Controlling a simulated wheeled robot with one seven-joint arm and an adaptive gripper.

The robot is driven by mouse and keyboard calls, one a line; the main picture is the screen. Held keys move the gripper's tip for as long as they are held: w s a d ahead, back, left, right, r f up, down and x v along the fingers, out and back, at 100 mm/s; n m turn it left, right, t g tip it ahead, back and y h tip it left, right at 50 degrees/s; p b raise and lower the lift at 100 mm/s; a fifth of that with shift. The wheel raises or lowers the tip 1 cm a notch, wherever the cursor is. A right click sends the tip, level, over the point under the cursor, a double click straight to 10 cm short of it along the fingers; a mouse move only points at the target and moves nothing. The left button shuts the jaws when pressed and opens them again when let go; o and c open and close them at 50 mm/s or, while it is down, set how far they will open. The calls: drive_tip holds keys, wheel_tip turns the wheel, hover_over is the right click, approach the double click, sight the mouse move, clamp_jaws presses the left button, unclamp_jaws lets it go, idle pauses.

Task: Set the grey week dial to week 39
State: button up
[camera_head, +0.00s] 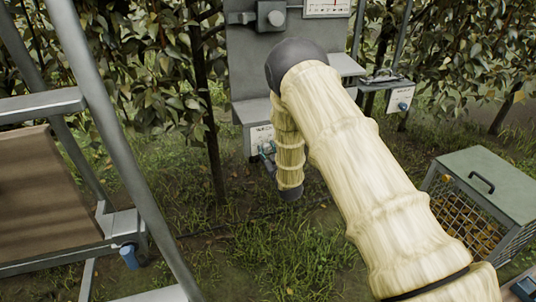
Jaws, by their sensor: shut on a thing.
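No week number can be read. My arm reaches up from the lower right to a dark joint in front of the board, and a further link hangs down from there. My gripper cannot be made out, nor can what it holds.
A white labelled box (258,139) with a blue fitting is below the board. A lidded mesh crate (490,182) stands at right. A metal frame (130,160) fills the left. Grass is open between.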

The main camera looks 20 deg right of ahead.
drive_tip(key=n+b, duration=0.1)
drive_tip(key=n, duration=0.2)
drive_tip(key=shift+f+n+b, duration=0.15)
drive_tip(key=shift+n+b, duration=0.15)
drive_tip(key=shift+b, duration=0.1)
drive_tip(key=shift+n+b, duration=0.75)
drive_tip(key=shift+n, duration=0.85)
drive_tip(key=o, duration=1.1)
drive_tip(key=shift+c, duration=0.2)
drive_tip(key=shift+s, duration=0.1)
drive_tip(key=s, duration=1.1)
drive_tip(key=shift+s+d, duration=0.25)
drive_tip(key=shift+s, duration=0.15)
